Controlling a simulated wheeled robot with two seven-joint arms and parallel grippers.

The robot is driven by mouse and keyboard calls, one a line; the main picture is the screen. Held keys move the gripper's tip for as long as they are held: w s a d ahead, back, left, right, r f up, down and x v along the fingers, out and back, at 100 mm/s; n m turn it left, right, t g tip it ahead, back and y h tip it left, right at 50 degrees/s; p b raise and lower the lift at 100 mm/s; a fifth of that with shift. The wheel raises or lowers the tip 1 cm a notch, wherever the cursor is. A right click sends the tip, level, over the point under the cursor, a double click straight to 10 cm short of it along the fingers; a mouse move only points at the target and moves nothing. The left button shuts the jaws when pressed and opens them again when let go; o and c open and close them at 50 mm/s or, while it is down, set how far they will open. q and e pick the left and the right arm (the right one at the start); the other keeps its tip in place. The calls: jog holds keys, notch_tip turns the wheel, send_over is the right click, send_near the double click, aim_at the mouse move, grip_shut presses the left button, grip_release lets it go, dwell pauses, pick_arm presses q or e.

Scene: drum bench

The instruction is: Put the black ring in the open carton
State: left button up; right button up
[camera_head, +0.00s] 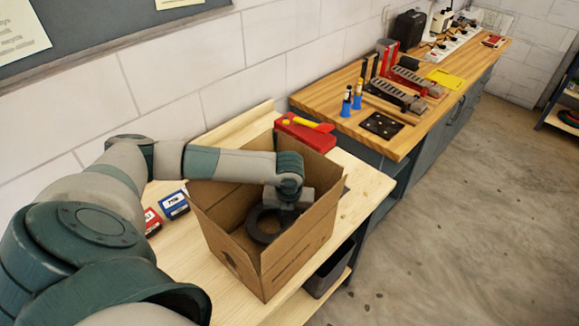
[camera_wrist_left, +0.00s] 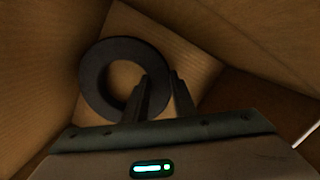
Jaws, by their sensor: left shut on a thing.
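The black ring (camera_head: 254,229) is inside the open cardboard carton (camera_head: 300,243), low between its walls. My left gripper (camera_head: 287,198) reaches down into the carton from above. In the left wrist view, its two fingers (camera_wrist_left: 162,88) are shut on the rim of the ring (camera_wrist_left: 93,82), one finger at the hole and one outside. The carton's floor shows beyond the ring; I cannot tell whether the ring touches it. The fingertips are partly hidden in the head view. My right gripper is not in view.
The carton stands on a pale wooden bench (camera_head: 357,195). A red case (camera_head: 306,130) lies behind it, and small blue (camera_head: 173,205) and red (camera_head: 152,222) boxes lie to its left. A second wooden bench (camera_head: 340,121) with tools is at the back right.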

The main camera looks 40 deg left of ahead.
pick_arm(q)
jog(key=shift+f, duration=0.3)
jog(key=o, duration=1)
jog(key=shift+r, duration=0.2)
jog(key=shift+r+p, duration=0.6)
jog(key=shift+p, duration=0.05)
jog(key=shift+d+r+b, duration=0.1)
jog(key=shift+r+b, duration=0.65)
jog(key=shift+b, duration=0.3)
notch_tip(320, 180, up, 10)
jog(key=s+b, duration=0.1)
jog(key=b, duration=0.3)
jog(key=shift+d, duration=0.3)
